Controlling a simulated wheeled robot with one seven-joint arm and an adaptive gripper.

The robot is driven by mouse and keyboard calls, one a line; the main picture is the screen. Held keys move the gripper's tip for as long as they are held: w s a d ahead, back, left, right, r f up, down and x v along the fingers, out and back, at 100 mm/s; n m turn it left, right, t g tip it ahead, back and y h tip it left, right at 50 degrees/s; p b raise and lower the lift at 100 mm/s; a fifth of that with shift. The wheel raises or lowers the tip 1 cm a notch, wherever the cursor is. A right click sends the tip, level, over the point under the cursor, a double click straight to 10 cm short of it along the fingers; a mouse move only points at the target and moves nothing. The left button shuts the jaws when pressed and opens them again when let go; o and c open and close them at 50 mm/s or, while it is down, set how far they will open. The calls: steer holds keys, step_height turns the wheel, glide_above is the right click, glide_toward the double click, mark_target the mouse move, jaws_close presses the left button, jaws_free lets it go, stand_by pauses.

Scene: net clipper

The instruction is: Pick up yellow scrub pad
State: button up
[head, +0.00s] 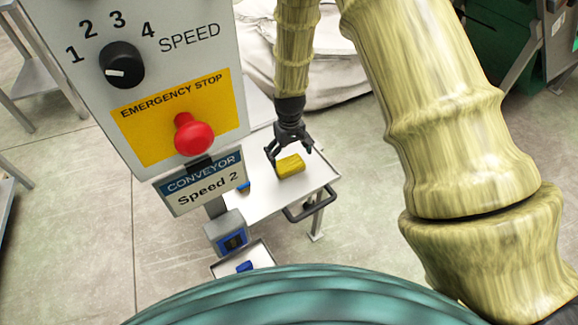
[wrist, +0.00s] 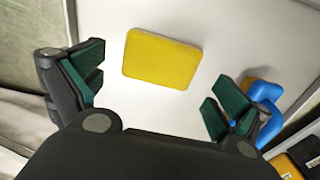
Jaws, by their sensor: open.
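The yellow scrub pad (head: 290,166) lies flat on a white table (head: 320,178) in the head view. It also shows in the wrist view (wrist: 162,58), whole and uncovered, as a rounded yellow rectangle. My gripper (head: 291,153) hangs just above the pad, pointing down. In the wrist view my gripper (wrist: 152,92) is open and empty, with its green-lined fingers apart. The pad appears beyond the fingertips, between the left and right fingers in the picture, and nothing touches it there.
A blue object (wrist: 265,95) lies right of the pad in the wrist view. A control panel with a red emergency stop button (head: 194,136) stands at the left. The table has a dark handle (head: 310,208) at its front edge.

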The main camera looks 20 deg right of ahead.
mark_target(289, 163)
steer(key=shift+a+f, duration=0.1)
steer(key=shift+f, duration=2.3)
steer(key=c, duration=0.6)
steer(key=shift+r, duration=0.1)
steer(key=shift+r, duration=0.6)
step_height(289, 163, up, 3)
steer(key=shift+f, duration=0.2)
steer(key=s, duration=0.5)
steer(key=s+a, duration=0.1)
steer(key=s, duration=0.4)
steer(key=s+a+r, duration=0.1)
steer(key=s, duration=0.5)
